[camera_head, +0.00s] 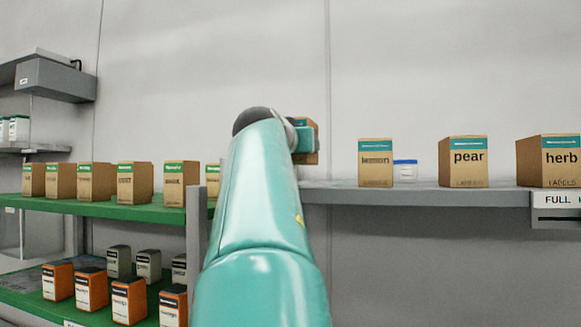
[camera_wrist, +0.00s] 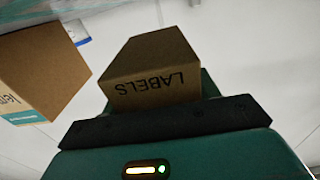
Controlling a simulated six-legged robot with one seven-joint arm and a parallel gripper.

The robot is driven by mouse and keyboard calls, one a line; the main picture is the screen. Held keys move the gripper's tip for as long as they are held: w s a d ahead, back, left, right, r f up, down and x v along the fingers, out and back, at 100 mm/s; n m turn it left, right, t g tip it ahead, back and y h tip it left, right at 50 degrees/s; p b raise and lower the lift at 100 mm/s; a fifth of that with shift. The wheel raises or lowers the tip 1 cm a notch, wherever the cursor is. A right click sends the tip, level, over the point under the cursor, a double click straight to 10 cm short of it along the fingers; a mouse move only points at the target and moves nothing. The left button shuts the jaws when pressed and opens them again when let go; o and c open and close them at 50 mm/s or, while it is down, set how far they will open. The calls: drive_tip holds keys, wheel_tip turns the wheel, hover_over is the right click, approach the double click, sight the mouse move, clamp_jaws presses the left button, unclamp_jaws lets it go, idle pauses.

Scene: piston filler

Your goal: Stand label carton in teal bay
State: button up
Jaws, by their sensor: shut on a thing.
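My gripper (camera_wrist: 165,121) is shut on a brown label carton (camera_wrist: 152,62), whose printed word LABELS reads upside down in the wrist view. In the head view my arm hides most of the gripper, and a strip of the held carton (camera_head: 312,156) shows beside it, above the left end of the grey shelf (camera_head: 440,197). The carton's flavour name is not visible. I cannot make out a teal bay in either view; part of the grey shelf is behind my arm.
A lemon carton (camera_head: 376,163), a blue-lidded tub (camera_head: 405,170), a pear carton (camera_head: 463,162) and a herb carton (camera_head: 549,160) stand on the grey shelf. The green shelf (camera_head: 95,208) at left holds several cartons. Bare shelf shows between the tub and pear.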

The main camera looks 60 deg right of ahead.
sight(295, 162)
drive_tip(key=shift+w+d+f, duration=0.2)
drive_tip(key=shift+f, duration=0.05)
drive_tip(key=f, duration=0.3)
drive_tip(key=shift+w+d, duration=0.15)
drive_tip(key=shift+w, duration=0.1)
drive_tip(key=shift+s+f, duration=0.1)
drive_tip(key=shift+f, duration=0.3)
drive_tip(key=o, duration=1.2)
drive_tip(key=shift+f, duration=0.15)
drive_tip(key=shift+c, duration=0.2)
